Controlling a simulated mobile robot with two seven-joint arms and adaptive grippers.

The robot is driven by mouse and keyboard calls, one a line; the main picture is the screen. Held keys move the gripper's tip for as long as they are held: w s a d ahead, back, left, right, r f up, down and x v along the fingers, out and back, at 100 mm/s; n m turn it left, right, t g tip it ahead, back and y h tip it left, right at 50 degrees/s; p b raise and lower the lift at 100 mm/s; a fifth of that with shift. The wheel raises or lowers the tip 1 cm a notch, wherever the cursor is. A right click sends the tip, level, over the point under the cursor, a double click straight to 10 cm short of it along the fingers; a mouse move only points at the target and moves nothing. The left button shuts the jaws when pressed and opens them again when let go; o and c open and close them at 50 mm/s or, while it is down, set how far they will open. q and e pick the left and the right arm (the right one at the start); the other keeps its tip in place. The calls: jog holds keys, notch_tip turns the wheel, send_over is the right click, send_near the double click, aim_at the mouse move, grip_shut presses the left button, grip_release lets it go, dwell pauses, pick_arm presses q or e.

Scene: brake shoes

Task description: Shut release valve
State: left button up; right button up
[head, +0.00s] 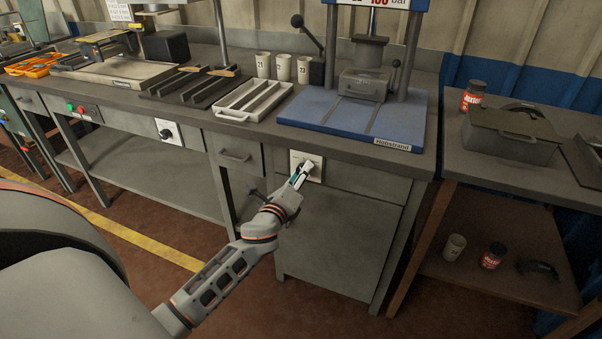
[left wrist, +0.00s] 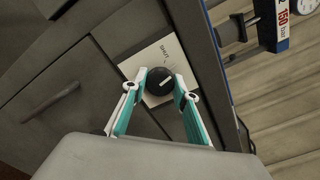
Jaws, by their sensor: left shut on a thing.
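The release valve is a round black knob (left wrist: 158,82) with a white pointer line, on a pale plate (head: 318,168) on the front of the bench below the blue press. In the head view the gripper hides the knob. My right gripper is not in view.
The blue press base (head: 340,125) stands on the bench above the valve. A second dial (head: 167,132) sits on the bench front further left. A drawer handle (head: 235,156) juts out just left of my gripper. A side table (head: 520,170) stands at the right.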

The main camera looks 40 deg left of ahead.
pick_arm(q)
jog(key=shift+n+p, duration=0.45)
jog(key=shift+n, duration=2.65)
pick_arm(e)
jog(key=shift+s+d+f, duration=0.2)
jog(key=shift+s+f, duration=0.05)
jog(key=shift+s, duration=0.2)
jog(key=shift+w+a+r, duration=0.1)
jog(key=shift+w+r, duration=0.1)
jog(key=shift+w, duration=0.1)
pick_arm(q)
jog(key=o, duration=1.1)
jog(key=v, duration=1.2)
jog(key=shift+s, duration=0.1)
